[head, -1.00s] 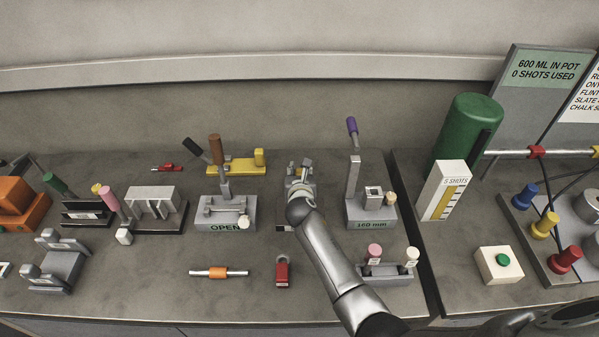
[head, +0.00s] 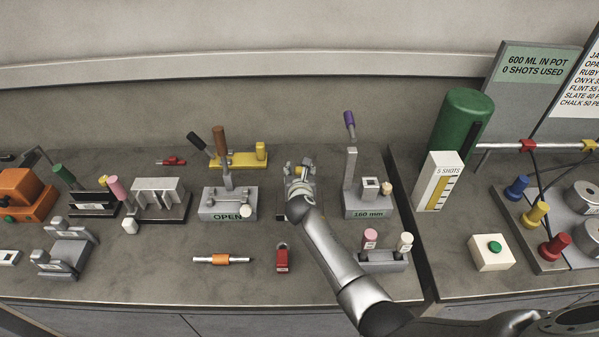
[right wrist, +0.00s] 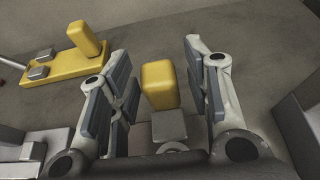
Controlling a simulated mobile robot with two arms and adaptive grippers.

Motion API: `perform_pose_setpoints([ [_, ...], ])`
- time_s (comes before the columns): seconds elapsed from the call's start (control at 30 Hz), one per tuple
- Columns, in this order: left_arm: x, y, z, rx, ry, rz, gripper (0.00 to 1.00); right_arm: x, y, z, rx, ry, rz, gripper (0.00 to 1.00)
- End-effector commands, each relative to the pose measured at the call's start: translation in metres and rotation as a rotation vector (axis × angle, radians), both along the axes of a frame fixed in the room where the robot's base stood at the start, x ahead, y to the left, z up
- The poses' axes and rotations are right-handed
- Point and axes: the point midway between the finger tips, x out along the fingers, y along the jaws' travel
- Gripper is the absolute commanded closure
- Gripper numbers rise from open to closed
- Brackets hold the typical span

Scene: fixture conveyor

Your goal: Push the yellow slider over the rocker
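My right gripper (head: 299,172) is over a small fixture in the middle of the bench, and its hand and arm hide most of that fixture. In the right wrist view, an upright yellow block (right wrist: 160,86), which looks like the slider, stands between the two open fingers. A narrow gap shows on each side, so the fingers appear not to touch it. A grey block (right wrist: 169,125) sits directly below the yellow one in that view; I cannot tell whether it is the rocker. My left gripper is not in view.
A yellow plate with an upright yellow post (head: 261,151) lies behind, to the left; it also shows in the right wrist view (right wrist: 67,62). The OPEN lever fixture (head: 214,208) stands left, the 160 mm fixture (head: 362,211) right. A red padlock-like piece (head: 282,260) lies in front.

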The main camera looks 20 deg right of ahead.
Motion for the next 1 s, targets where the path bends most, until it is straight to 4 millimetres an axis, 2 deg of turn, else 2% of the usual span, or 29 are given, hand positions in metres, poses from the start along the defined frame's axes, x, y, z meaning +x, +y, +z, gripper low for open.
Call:
perform_pose_setpoints([
  [0.03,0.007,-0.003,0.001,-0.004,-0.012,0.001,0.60,0.000,0.000,0.001,0.000,-0.001,0.000,0.52],
  [0.13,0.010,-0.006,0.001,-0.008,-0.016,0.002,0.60,0.000,0.000,0.001,-0.001,-0.002,0.000,0.52],
  [0.2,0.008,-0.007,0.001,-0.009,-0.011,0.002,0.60,0.000,0.000,0.001,0.000,-0.002,0.000,0.52],
  [0.3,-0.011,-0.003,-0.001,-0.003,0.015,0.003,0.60,0.000,0.000,0.001,-0.001,-0.002,0.000,0.52],
  [0.47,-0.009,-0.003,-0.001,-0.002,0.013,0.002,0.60,-0.007,0.002,0.004,0.000,-0.004,0.001,0.52],
  [1.0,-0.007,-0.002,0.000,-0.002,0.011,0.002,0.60,-0.073,0.021,0.032,0.000,-0.002,0.001,0.52],
])
